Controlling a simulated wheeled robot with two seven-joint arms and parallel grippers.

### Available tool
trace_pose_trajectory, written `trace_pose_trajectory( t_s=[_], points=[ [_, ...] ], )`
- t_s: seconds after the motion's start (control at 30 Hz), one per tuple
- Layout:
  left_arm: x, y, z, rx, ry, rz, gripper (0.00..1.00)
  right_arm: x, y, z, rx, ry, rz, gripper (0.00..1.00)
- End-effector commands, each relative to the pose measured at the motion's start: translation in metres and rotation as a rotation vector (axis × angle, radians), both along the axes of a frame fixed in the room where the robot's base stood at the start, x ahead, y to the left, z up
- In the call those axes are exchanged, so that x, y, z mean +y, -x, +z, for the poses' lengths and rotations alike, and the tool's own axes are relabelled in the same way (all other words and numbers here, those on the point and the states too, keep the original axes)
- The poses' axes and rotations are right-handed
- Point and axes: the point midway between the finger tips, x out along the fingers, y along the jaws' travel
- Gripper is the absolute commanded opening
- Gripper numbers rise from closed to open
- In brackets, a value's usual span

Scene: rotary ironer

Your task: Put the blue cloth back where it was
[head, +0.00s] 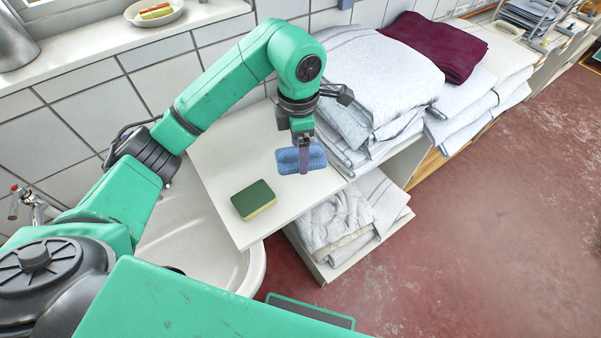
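The blue cloth (288,161) is a small folded pad over the right part of the white shelf top (222,165). My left gripper (303,166) points down from above and is shut on it, one finger showing across its near face. I cannot tell whether the cloth touches the shelf top. My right gripper is out of view.
A green and yellow sponge (254,200) lies on the shelf top, left of the cloth. Stacked white linens (380,75) stand close behind on the right, with a dark red cloth (437,45) on top further back. A white sink (190,235) is at left. The red floor (480,230) is clear.

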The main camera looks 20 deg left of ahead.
Motion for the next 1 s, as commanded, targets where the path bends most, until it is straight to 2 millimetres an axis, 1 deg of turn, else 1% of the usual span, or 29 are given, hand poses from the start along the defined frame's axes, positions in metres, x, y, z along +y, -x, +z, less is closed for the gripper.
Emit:
trace_pose_trajectory(
  t_s=[0.03, 0.13, 0.17, 0.3, 0.4, 0.5, 0.63, 0.73, 0.77, 0.8, 1.0],
  points=[
    [-0.001, 0.002, -0.018, 0.009, 0.002, 0.001, 0.42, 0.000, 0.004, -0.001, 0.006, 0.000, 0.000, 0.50],
    [0.001, 0.001, -0.041, 0.006, -0.001, 0.002, 0.42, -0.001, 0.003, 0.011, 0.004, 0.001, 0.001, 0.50],
    [0.001, 0.001, -0.048, 0.004, -0.001, 0.001, 0.42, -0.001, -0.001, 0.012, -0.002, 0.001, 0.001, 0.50],
    [0.000, 0.000, -0.072, 0.004, -0.001, 0.001, 0.42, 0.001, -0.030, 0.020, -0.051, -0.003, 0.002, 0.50],
    [0.000, 0.000, -0.091, 0.005, -0.001, 0.001, 0.42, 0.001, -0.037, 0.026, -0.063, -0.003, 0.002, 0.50],
    [0.000, -0.001, -0.102, 0.000, -0.002, -0.001, 0.42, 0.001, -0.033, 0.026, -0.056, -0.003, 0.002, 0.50],
    [0.000, -0.002, -0.102, -0.001, -0.002, -0.001, 0.42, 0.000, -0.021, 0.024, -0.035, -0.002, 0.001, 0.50],
    [0.000, -0.002, -0.104, -0.001, -0.002, -0.001, 0.42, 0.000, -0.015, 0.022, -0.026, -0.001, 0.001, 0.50],
    [0.000, -0.002, -0.103, -0.001, -0.002, -0.001, 0.98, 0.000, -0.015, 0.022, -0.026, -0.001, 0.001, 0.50],
    [0.000, -0.002, -0.103, -0.001, -0.002, -0.001, 1.00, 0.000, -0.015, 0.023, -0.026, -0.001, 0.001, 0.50],
    [0.000, -0.002, -0.102, 0.000, -0.001, 0.000, 1.00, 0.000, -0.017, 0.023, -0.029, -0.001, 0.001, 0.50]
  ],
)
